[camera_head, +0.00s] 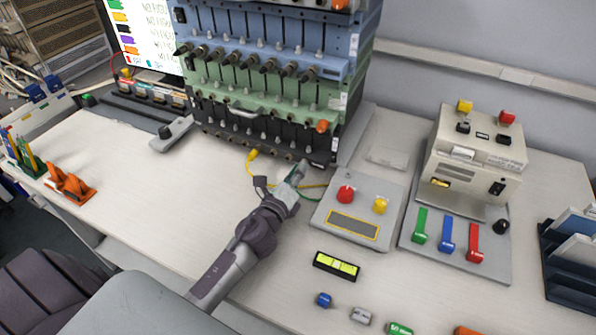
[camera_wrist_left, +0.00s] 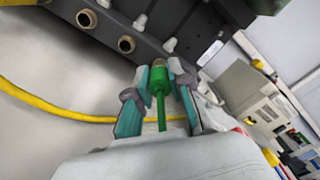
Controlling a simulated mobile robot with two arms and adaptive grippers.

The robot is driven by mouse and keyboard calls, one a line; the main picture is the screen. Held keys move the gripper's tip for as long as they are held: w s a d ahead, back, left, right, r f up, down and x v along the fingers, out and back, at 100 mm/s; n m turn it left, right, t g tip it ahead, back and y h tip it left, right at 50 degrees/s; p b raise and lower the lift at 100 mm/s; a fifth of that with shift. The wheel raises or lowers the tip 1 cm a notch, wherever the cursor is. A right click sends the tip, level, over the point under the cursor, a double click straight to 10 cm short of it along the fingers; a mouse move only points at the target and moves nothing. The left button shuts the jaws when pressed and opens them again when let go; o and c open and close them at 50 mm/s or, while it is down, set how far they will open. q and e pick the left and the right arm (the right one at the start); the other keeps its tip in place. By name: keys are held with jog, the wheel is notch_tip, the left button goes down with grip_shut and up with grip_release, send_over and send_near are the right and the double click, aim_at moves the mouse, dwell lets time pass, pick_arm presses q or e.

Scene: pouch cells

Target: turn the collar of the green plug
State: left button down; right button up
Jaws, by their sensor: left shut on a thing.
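The green plug (camera_wrist_left: 159,80) shows in the left wrist view, with its green cable (camera_wrist_left: 161,115) running back toward the wrist. Its front end is at a socket at the right end of the row along the rack's dark lower edge; I cannot tell how deeply it sits. My left gripper (camera_wrist_left: 160,72) is shut on the plug, one teal finger on each side. In the head view, my left gripper (camera_head: 299,169) is at the lower right corner of the rack (camera_head: 265,143), and the plug is mostly hidden. My right gripper is not in view.
Two empty round sockets (camera_wrist_left: 126,44) are left of the plug. A yellow cable (camera_wrist_left: 60,110) lies on the table below; its yellow plug (camera_head: 252,155) is left of the gripper. A grey box (camera_head: 328,211) with red and yellow buttons stands close on the right.

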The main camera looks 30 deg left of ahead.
pick_arm(q)
jog(key=c, duration=1)
grip_release()
jog(key=shift+c, duration=0.2)
jog(key=shift+s, duration=0.15)
jog(key=s, duration=1.1)
jog(key=shift+s+d, duration=0.35)
jog(key=shift+s, duration=0.05)
